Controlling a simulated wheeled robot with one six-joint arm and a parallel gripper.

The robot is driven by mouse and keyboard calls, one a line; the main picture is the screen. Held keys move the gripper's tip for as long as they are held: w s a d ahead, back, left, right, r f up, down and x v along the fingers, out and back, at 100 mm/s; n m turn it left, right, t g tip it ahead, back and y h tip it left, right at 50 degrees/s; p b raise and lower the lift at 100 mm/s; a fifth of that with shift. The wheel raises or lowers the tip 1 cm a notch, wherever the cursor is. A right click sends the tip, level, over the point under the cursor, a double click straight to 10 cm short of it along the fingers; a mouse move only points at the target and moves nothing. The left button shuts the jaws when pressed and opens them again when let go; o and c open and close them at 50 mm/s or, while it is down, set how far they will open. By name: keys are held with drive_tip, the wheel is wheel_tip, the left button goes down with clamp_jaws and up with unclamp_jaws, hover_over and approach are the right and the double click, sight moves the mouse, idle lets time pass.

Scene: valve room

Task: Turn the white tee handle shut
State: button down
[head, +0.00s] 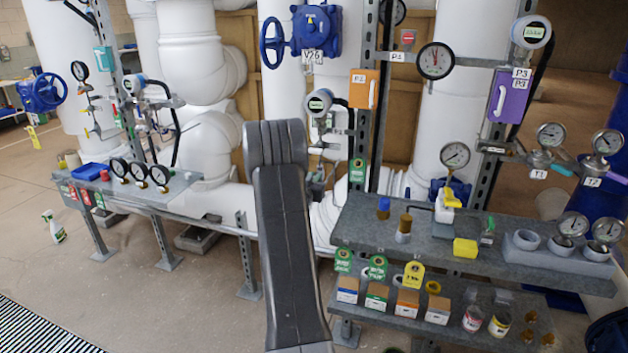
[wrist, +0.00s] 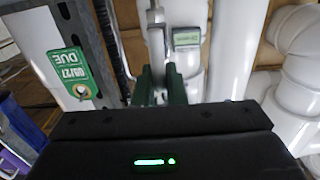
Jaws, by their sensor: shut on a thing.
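My gripper (wrist: 161,84) shows in the wrist view as two dark green fingers standing close together beyond the black palm. The fingers are shut at the thin tubing under a small transmitter (wrist: 186,37), where the white tee handle is. The handle itself is almost wholly hidden by the fingers and palm, so its angle cannot be told. In the head view my arm covers the gripper and handle. The same transmitter (head: 319,102) shows there just right of my arm.
A green due tag (wrist: 70,78) hangs on the steel post beside my gripper. Large white pipes (wrist: 232,50) stand close behind. In the head view, a grey shelf (head: 410,228) with bottles and gauges is at the right, and a bench (head: 150,195) with gauges is at the left.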

drive_tip(key=shift+f, duration=0.15)
drive_tip(key=shift+s+d+f+m+b, duration=0.1)
drive_tip(key=shift+d+f+m+b, duration=0.25)
drive_tip(key=shift+m+b, duration=2.75)
drive_tip(key=shift+s+d+f+m+b, duration=0.1)
drive_tip(key=shift+d+f+m+b, duration=0.25)
drive_tip(key=shift+m+b, duration=2.65)
drive_tip(key=shift+s+d+f+m+b, duration=0.1)
drive_tip(key=shift+d+f+m+b, duration=0.25)
drive_tip(key=shift+m+b, duration=2.75)
drive_tip(key=shift+b, duration=0.45)
drive_tip(key=c, duration=1.5)
unclamp_jaws()
drive_tip(key=v, duration=1.4)
drive_tip(key=shift+r, duration=0.1)
